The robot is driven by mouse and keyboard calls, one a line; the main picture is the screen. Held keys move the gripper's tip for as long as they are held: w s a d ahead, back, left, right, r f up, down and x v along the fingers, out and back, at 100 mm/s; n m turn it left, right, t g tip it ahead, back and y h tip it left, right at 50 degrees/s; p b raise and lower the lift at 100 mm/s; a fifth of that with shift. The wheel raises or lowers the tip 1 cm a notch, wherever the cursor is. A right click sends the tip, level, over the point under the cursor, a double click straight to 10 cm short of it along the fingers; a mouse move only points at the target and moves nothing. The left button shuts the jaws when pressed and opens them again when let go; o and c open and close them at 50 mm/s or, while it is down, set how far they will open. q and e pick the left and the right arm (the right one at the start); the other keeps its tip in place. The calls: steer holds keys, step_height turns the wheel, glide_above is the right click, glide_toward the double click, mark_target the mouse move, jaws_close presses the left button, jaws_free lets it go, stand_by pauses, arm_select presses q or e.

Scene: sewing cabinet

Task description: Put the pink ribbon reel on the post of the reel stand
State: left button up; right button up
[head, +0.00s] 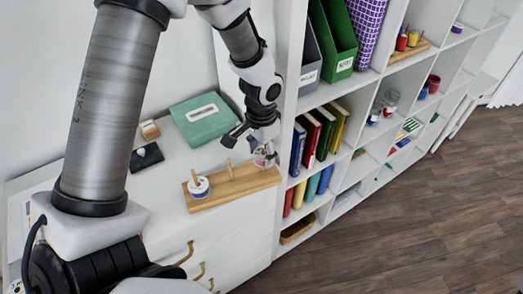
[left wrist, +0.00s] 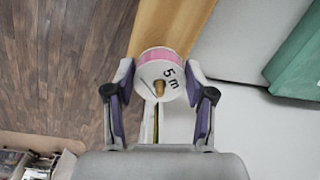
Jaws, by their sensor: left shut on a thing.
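The pink ribbon reel (left wrist: 171,61) has white ends, and its near end is marked "5 m". My left gripper (left wrist: 163,92) is shut on it, with one finger on each side. In the head view, the left gripper (head: 263,154) holds the reel at the right end of the wooden reel stand (head: 248,182). In the left wrist view, a wooden post tip (left wrist: 159,88) shows in the reel's hole, so the reel appears to be around a post. How far down it sits I cannot tell. My right gripper is not in view.
Another white reel (head: 198,188) sits around the stand's left post. The middle post (head: 230,169) is bare. A green box (head: 201,119) and a small black object (head: 146,157) lie behind on the white cabinet top. A shelf (head: 313,98) with books stands close on the right.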

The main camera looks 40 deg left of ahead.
arm_select(q)
steer(key=shift+f, duration=0.3)
steer(key=o, duration=1.2)
steer(key=shift+r, duration=0.1)
step_height(320, 180, up, 12)
steer(key=shift+f, duration=0.1)
